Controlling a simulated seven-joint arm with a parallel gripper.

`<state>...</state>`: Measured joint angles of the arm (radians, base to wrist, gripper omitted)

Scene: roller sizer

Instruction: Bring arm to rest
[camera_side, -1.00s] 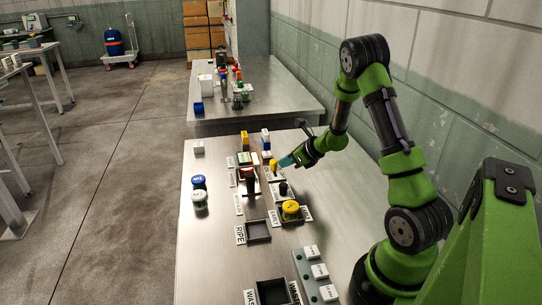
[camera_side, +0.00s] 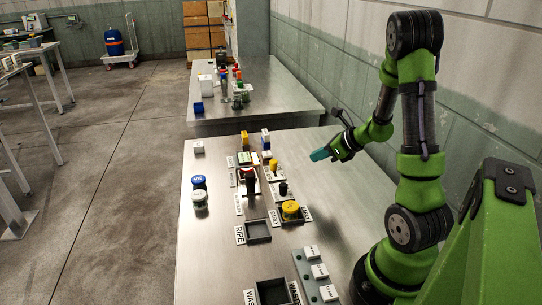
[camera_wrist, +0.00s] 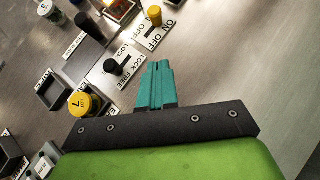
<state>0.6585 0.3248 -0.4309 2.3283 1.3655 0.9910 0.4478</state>
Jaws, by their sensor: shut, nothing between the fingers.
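My gripper (camera_side: 320,155) has teal fingers and hangs above the right part of the metal table (camera_side: 335,190) in the side view. Its fingers are shut together with nothing between them, and they are clear of the objects on the table. In the wrist view the teal fingers (camera_wrist: 156,84) point toward the labelled controls. My green arm is folded up and back on the right side of the table.
A yellow-topped jar (camera_side: 291,208) stands in a dark tray. A black knob (camera_side: 283,188) and a dark-handled stamp-like object (camera_side: 249,180) stand nearby. An empty tray (camera_side: 258,232) has a RIPE label. Two lidded jars (camera_side: 199,192) stand left. The table right of the controls is bare.

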